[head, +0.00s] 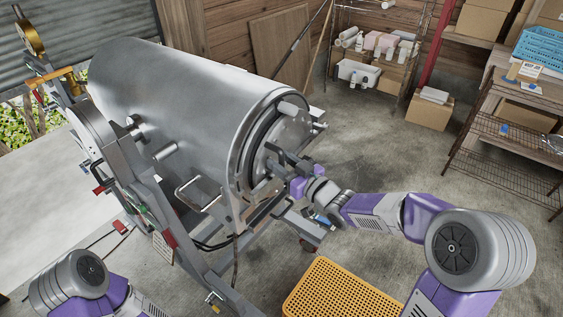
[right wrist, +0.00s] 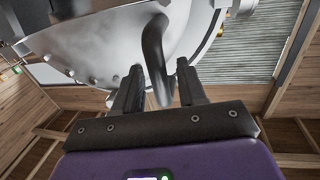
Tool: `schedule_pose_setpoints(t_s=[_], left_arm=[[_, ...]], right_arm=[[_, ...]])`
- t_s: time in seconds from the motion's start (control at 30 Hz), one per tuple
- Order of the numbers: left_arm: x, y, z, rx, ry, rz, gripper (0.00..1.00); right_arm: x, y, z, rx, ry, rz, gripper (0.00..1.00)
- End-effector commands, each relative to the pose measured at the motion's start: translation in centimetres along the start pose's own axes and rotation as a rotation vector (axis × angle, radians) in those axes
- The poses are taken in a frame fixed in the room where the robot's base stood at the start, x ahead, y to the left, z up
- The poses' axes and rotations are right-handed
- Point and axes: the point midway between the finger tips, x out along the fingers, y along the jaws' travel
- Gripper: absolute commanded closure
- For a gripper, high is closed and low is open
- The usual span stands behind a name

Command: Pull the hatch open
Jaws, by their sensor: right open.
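A large steel drum (head: 175,90) lies on its side in a wheeled frame. Its round hatch (head: 290,128) closes the end facing right and looks shut. In the right wrist view the hatch (right wrist: 95,48) fills the upper middle, with a curved dark grey handle (right wrist: 153,50) standing off it. My right gripper (head: 274,158) is at the hatch face, partly hiding it. In the wrist view its fingers (right wrist: 160,78) are open, with the handle's bar between them; a gap shows beside the bar. My left arm shows at the lower left, its gripper out of view.
A yellow perforated crate (head: 340,290) stands on the floor below my right arm. The drum's frame (head: 150,195) has bars and a wheel (head: 309,246) nearby. Shelves (head: 510,125) line the right side. Concrete floor (head: 370,160) right of the hatch is clear.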

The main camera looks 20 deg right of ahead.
Motion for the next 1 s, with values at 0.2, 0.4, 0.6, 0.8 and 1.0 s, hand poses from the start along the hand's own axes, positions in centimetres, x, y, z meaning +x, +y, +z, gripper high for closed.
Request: schedule_pose_setpoints(t_s=[0.2, 0.4, 0.6, 0.8, 1.0], left_arm=[[0.00, 0.01, 0.00, 0.000, 0.000, 0.000, 0.57], [-0.01, 0.01, 0.00, 0.000, 0.000, 0.000, 0.57], [-0.01, 0.01, 0.00, 0.000, 0.000, 0.000, 0.57], [-0.01, 0.01, 0.00, 0.000, 0.000, 0.000, 0.57], [-0.29, 0.11, 0.01, 0.000, 0.000, 0.000, 0.57]], right_arm=[[0.40, 0.00, 0.00, 0.001, 0.000, 0.001, 0.59], [0.37, 0.00, 0.01, 0.001, -0.001, 0.001, 0.74], [0.36, 0.00, 0.02, 0.001, -0.001, 0.001, 1.00], [0.35, 0.00, 0.02, 0.001, -0.001, 0.001, 1.00], [0.26, -0.04, -0.02, 0.001, -0.002, -0.016, 1.00]])
